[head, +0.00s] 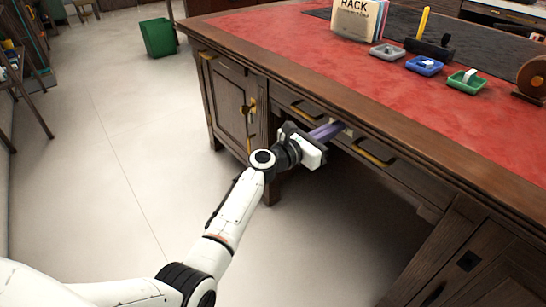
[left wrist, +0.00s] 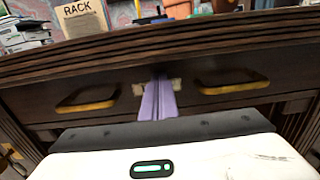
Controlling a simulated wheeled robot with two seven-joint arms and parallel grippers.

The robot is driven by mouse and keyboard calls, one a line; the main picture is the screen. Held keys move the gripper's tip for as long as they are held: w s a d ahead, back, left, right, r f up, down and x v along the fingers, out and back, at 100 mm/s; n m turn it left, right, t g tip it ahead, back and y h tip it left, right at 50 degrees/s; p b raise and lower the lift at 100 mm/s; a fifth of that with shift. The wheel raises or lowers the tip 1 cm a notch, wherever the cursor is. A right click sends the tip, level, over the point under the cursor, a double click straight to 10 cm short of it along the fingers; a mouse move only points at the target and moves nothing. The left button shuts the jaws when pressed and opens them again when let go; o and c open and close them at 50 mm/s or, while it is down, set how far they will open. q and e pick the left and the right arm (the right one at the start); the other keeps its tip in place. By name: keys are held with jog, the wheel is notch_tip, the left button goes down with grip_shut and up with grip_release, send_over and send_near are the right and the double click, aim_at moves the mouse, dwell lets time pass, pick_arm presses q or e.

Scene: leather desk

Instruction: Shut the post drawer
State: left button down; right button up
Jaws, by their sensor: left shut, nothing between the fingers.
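The drawer front (head: 398,176) is dark wood under the desk top, with a brass-coloured pull on either side of a pale plate. It also spans the left wrist view (left wrist: 115,78). It looks close to flush under the desk edge; I cannot tell whether a gap remains. My left gripper (head: 338,128) has its purple fingers shut and empty, pointing at the middle of the front. In the left wrist view its fingertips (left wrist: 158,82) cover part of the pale plate, between the two pulls. Whether they touch is unclear. My right gripper is out of view.
The red leather desk top (head: 300,45) overhangs the drawer. A rack box (head: 357,18), small grey, blue and green trays (head: 466,82) and a brown round object (head: 533,78) stand on it. A cabinet door (head: 228,100) is at the left. A green bin (head: 158,37) stands on open floor.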

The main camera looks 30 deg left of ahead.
pick_arm(q)
jog(key=p+v, duration=0.4)
jog(key=v, duration=0.9)
jog(key=s+d+f+m+g+y, duration=0.2)
jog(key=s+f+m+g, duration=0.1)
jog(key=s+f+m, duration=0.75)
jog(key=s+d+f+m+g+y, duration=0.25)
jog(key=s+f+m, duration=0.45)
jog(key=s+m, duration=0.55)
jog(key=s+m+g, duration=0.2)
jog(key=s+m, duration=0.8)
notch_tip(320, 180, up, 8)
jog(key=p, duration=1.2)
jog(key=shift+w+a+y+p, duration=0.2)
jog(key=shift+w+y+p, duration=0.1)
jog(key=shift+y, duration=0.15)
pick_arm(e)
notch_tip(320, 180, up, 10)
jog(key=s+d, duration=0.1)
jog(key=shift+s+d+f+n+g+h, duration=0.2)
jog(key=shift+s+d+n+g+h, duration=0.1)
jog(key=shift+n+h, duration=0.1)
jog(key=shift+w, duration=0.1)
